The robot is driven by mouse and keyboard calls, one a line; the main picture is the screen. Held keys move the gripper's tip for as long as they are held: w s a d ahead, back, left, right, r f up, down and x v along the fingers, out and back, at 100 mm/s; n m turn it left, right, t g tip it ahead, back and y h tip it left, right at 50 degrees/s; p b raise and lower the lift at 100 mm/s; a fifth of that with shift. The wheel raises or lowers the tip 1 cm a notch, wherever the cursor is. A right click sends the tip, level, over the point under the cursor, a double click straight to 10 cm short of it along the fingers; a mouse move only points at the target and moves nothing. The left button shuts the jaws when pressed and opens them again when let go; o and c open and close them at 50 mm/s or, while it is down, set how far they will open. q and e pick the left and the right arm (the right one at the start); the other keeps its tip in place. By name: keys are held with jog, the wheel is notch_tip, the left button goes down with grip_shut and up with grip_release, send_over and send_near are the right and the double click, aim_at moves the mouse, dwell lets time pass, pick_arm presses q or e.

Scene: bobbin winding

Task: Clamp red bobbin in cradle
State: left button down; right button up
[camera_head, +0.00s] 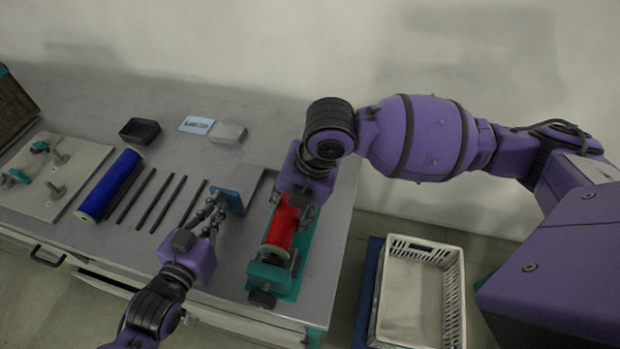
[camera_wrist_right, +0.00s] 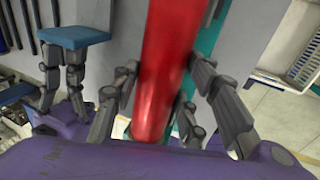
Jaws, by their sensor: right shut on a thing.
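The red bobbin (camera_head: 281,228) lies lengthwise along the teal cradle (camera_head: 306,240) at the right end of the table. My right gripper (camera_head: 297,203) is above the bobbin's far part. In the right wrist view my right gripper (camera_wrist_right: 160,95) has its fingers on both sides of the red bobbin (camera_wrist_right: 170,40), shut on it. The cradle's clamp end block (camera_head: 270,274) is at the near end. My left gripper (camera_head: 207,215) is left of the cradle, its fingertips by a blue block (camera_head: 229,201).
A blue roll (camera_head: 110,185) and several dark rods (camera_head: 153,200) lie to the left. A pale board with fittings (camera_head: 55,170) is at far left. A black tray (camera_head: 140,130) stands at the back. A white basket (camera_head: 420,290) is off the table at right.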

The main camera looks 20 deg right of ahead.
pick_arm(q)
jog(key=shift+r, duration=0.1)
pick_arm(e)
jog(key=shift+w+f, duration=0.1)
jog(key=shift+f, duration=1.15)
jog(key=o, duration=1.4)
